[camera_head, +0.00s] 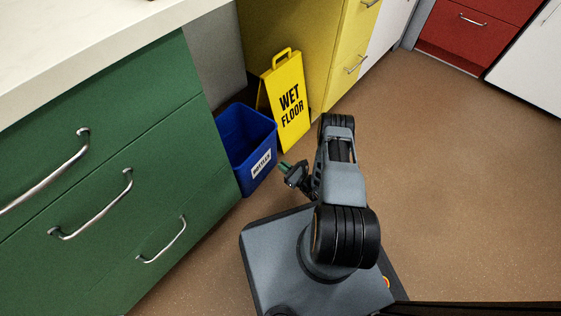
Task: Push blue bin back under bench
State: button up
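The blue bin (238,149) stands on the floor, upright and open at the top, with a white label on its front that seems to read "BOTTLES". It sits at the mouth of the gap between the green and yellow cabinets, with its front part out past the green drawer fronts. My gripper (284,168) is just right of the bin's front face, close to the label. I cannot tell whether it touches the bin. The fingers are small and partly dark here, so their opening is unclear. The bin's far lower side is hidden.
A yellow "WET FLOOR" sign (287,100) stands right beside the bin, in front of the yellow cabinet (300,45). Green drawers (110,170) with protruding metal handles are at left, under a pale bench top (70,40). Open brown floor (450,180) lies to the right.

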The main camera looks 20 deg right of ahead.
jog(key=o, duration=0.4)
jog(key=w+a+r+n+g+y, duration=0.1)
jog(key=r+n+g+y, duration=0.1)
jog(key=r, duration=0.2)
jog(key=w+a+r+n+g+y, duration=0.1)
jog(key=a+r+n+y, duration=0.1)
jog(key=r+n, duration=0.1)
jog(key=w+a+r+n+g+y, duration=0.1)
jog(key=r+n+g, duration=0.1)
jog(key=r, duration=0.3)
jog(key=shift+w+a+r+g+y, duration=0.2)
jog(key=shift+a+g+y, duration=0.1)
jog(key=shift+y, duration=0.1)
jog(key=shift+o, duration=0.2)
jog(key=s+a+r+n+g, duration=0.2)
jog(key=r+n+g, duration=0.2)
jog(key=r+n, duration=0.15)
jog(key=s+a+r+n+g, duration=0.25)
jog(key=r+n+g, duration=0.2)
jog(key=r, duration=0.25)
jog(key=s+d+r+n+h, duration=0.3)
jog(key=s+r+n+h, duration=0.3)
jog(key=r+h, duration=0.1)
jog(key=s+d+r+n+t+h+p, duration=0.1)
jog(key=s+d+r+n+h, duration=0.3)
jog(key=r, duration=0.6)
jog(key=shift+s+r+n+h, duration=0.3)
jog(key=shift+s+n+h, duration=1.1)
jog(key=shift+s+h, duration=0.45)
